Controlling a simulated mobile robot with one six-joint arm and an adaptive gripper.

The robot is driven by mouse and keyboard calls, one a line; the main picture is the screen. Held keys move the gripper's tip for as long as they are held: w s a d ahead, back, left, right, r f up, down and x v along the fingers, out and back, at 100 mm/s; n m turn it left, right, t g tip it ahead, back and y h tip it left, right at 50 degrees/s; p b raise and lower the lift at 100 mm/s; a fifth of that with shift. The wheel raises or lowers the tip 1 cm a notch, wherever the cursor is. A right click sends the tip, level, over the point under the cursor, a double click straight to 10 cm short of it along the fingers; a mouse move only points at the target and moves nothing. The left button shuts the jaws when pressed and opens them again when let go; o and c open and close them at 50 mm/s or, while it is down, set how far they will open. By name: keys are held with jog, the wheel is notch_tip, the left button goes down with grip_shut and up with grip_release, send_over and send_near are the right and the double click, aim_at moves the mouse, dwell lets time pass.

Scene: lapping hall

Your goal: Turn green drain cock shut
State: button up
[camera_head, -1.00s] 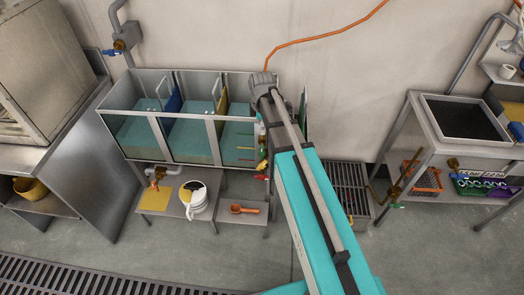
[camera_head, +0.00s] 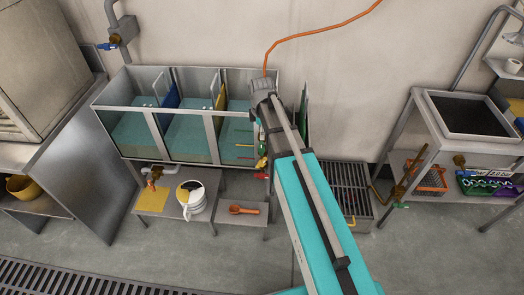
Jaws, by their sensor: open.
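Two green-handled cocks show. One green handle (camera_head: 262,162) is at the lower right of the three-bay tank (camera_head: 211,138), just left of my arm, with a red handle (camera_head: 261,176) below it. The other green handle (camera_head: 401,205) is on brass pipework under the sink stand at the right. I cannot tell from the picture which is the drain cock or how far either is turned. My teal arm reaches up from the bottom, its grey end joint over the tank's right end. My gripper is hidden behind the arm, so its jaws do not show.
A white jug (camera_head: 193,199), a yellow sheet (camera_head: 152,200) and an orange scoop (camera_head: 244,210) are on low stands below the tank. The sink stand (camera_head: 414,140) is farther right. The front floor is clear.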

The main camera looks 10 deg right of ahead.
aim_at(262, 147)
jog(key=shift+f+b, duration=4)
jog(key=shift+f, duration=0.35)
grip_shut()
jog(key=shift+d, duration=0.2)
jog(key=shift+a, duration=0.15)
